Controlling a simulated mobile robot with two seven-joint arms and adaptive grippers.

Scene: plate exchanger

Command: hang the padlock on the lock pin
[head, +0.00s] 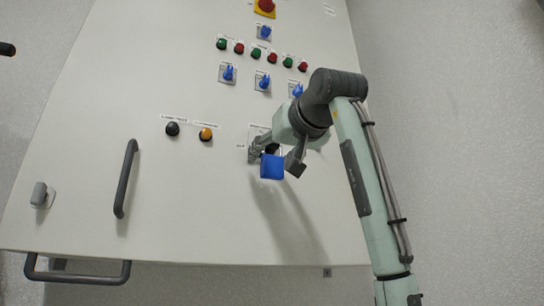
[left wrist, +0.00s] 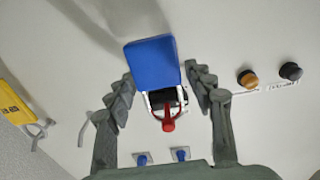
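The padlock (head: 271,167) has a blue body and hangs below the black and red switch on the grey panel. In the left wrist view the blue body (left wrist: 152,62) lies beyond its pale shackle (left wrist: 149,100), beside the red handle (left wrist: 168,117). I cannot tell for sure whether the shackle passes through the lock pin, which is not clearly visible. My left gripper (head: 276,158) has one finger on each side of the padlock. In the left wrist view its fingertips (left wrist: 160,75) are spread, with a gap by the right finger. My right gripper is not in view.
Blue rotary switches (head: 263,82) and a row of green and red buttons (head: 255,53) sit above. Black (head: 172,129) and orange (head: 206,134) knobs are to the left. A dark handle (head: 125,180) stands out further left. A yellow object (left wrist: 17,108) shows at the wrist view's left.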

